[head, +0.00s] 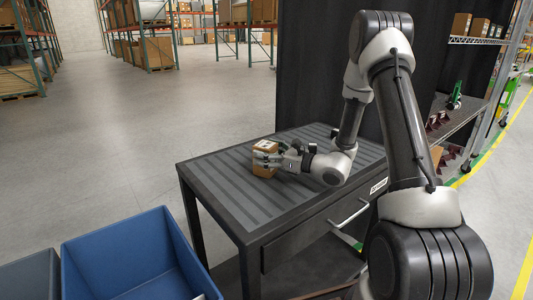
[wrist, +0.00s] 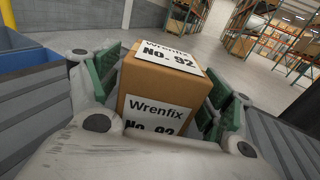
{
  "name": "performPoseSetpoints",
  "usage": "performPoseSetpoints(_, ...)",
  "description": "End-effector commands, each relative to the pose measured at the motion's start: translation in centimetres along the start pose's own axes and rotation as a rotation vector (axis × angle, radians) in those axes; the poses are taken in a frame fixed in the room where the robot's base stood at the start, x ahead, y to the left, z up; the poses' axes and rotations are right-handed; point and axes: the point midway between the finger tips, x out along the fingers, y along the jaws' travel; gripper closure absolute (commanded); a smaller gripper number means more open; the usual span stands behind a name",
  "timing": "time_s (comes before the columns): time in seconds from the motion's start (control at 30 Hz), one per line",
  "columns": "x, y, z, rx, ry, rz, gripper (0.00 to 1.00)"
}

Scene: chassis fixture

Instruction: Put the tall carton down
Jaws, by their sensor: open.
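The tall carton (head: 265,157) is a brown box with white labels. It stands upright on the grey ribbed top of the dark workbench (head: 225,185), near its far left part. In the wrist view the carton (wrist: 163,88) reads "Wrenfix No. 92" and sits between the green finger pads. My gripper (head: 268,158) is open around the carton, with one finger on each side. In the wrist view a small gap shows beside the left pad; contact on the right side is hard to tell. The carton's base is hidden in the wrist view.
A blue bin (head: 135,255) stands on the floor at the front left, with a grey bin (head: 30,275) beside it. A black partition (head: 320,70) rises behind the bench. Shelving (head: 465,110) stands at the right. The bench top around the carton is clear.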

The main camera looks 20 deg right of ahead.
Motion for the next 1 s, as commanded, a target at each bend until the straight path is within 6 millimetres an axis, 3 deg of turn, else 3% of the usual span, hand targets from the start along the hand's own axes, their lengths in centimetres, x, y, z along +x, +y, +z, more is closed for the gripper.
performPoseSetpoints(0.17,-1.6,-0.1,0.2,0.001,0.0,-0.004,0.2)
performPoseSetpoints(0.6,-10.6,-0.1,0.2,0.001,-0.001,-0.004,0.2)
performPoseSetpoints(0.87,-12.0,0.2,0.3,-0.004,0.001,0.006,0.2)
performPoseSetpoints(1.0,-11.8,2.9,2.3,-0.078,0.029,0.113,0.2)
